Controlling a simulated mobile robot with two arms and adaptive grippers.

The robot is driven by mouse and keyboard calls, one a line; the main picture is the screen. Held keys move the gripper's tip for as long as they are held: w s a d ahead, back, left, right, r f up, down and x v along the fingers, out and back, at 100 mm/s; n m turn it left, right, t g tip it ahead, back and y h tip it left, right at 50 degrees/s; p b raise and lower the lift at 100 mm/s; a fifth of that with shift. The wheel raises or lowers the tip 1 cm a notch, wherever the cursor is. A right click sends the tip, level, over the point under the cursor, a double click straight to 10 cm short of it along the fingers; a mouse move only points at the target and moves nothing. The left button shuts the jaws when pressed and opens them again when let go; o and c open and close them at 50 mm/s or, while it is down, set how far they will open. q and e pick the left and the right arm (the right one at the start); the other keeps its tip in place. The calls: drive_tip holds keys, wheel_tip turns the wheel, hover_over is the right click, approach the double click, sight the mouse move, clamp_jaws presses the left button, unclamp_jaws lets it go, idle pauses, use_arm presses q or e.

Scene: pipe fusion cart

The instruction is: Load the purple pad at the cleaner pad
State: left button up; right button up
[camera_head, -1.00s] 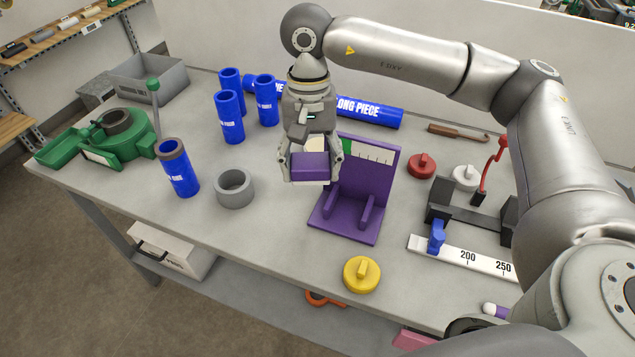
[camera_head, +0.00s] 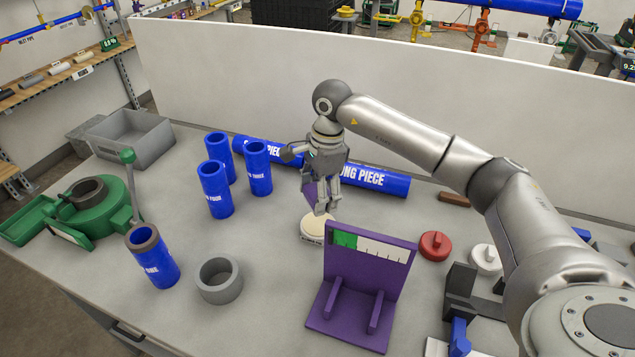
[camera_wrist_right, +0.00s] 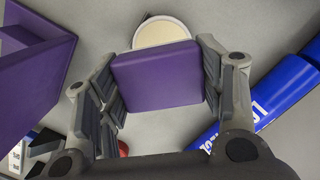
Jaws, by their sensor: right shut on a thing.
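My right gripper (camera_head: 322,203) is shut on the purple pad (camera_head: 309,194), a flat block held between its fingers. In the right wrist view the purple pad (camera_wrist_right: 158,77) sits between the fingers of the gripper (camera_wrist_right: 160,85). A round cream pad with a pale rim, which looks like the cleaner pad (camera_head: 317,229), stands on the table just below the gripper. The cleaner pad also shows in the wrist view (camera_wrist_right: 161,33), partly covered by the purple pad. Whether the two touch I cannot tell. My left gripper is not in view.
A purple stand with a scale (camera_head: 368,285) is close in front of the cleaner pad. Blue long pipes (camera_head: 375,181) lie behind the gripper. Short blue pipes (camera_head: 215,190) stand to the left, with a grey ring (camera_head: 219,281) in front. A red cap (camera_head: 435,246) is to the right.

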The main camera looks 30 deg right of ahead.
sight(317, 224)
wheel_tip(317, 224, down, 2)
drive_tip(key=shift+f+b, duration=0.1)
drive_tip(key=shift+b, duration=0.35)
drive_tip(key=shift+w+f+b, duration=0.1)
drive_tip(key=shift+f+b, duration=0.8)
drive_tip(key=shift+f, duration=1)
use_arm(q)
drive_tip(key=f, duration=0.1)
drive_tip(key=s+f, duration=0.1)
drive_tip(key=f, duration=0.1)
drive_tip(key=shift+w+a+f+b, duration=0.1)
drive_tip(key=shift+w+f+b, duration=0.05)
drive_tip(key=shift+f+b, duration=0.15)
use_arm(e)
drive_tip(key=shift+f, duration=0.3)
use_arm(q)
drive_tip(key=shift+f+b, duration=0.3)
drive_tip(key=shift+b, duration=0.05)
use_arm(e)
drive_tip(key=shift+f, duration=0.3)
drive_tip(key=shift+r, duration=0.1)
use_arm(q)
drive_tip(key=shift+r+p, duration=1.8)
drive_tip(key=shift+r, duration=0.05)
use_arm(e)
drive_tip(key=shift+r, duration=3.5)
